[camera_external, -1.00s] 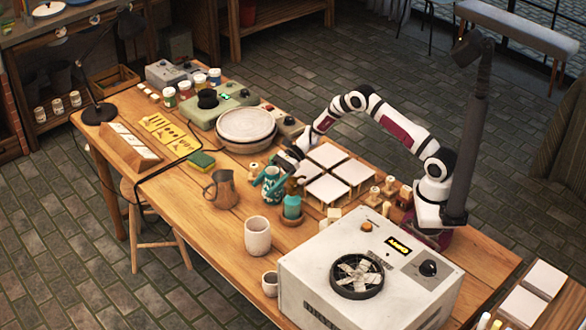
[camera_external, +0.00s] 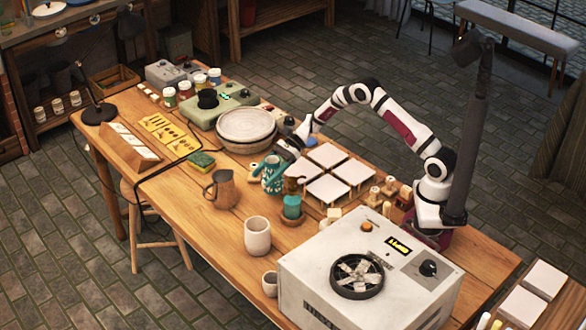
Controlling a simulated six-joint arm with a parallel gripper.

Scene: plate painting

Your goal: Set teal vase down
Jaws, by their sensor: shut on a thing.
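The teal vase (camera_external: 272,178), patterned with white, is upright near the middle of the wooden table, left of the white tiles. My gripper (camera_external: 281,160) reaches it from the upper right and is shut on its upper part. The fingers are small and partly hidden against the vase. I cannot tell whether the vase's base touches the table or hangs a little above it.
A teal pump bottle (camera_external: 291,207) stands close in front of the vase on the right. A brown pitcher (camera_external: 221,189) is to the left, stacked plates (camera_external: 246,127) behind, white tiles (camera_external: 326,188) to the right. Bare wood (camera_external: 205,235) lies front left.

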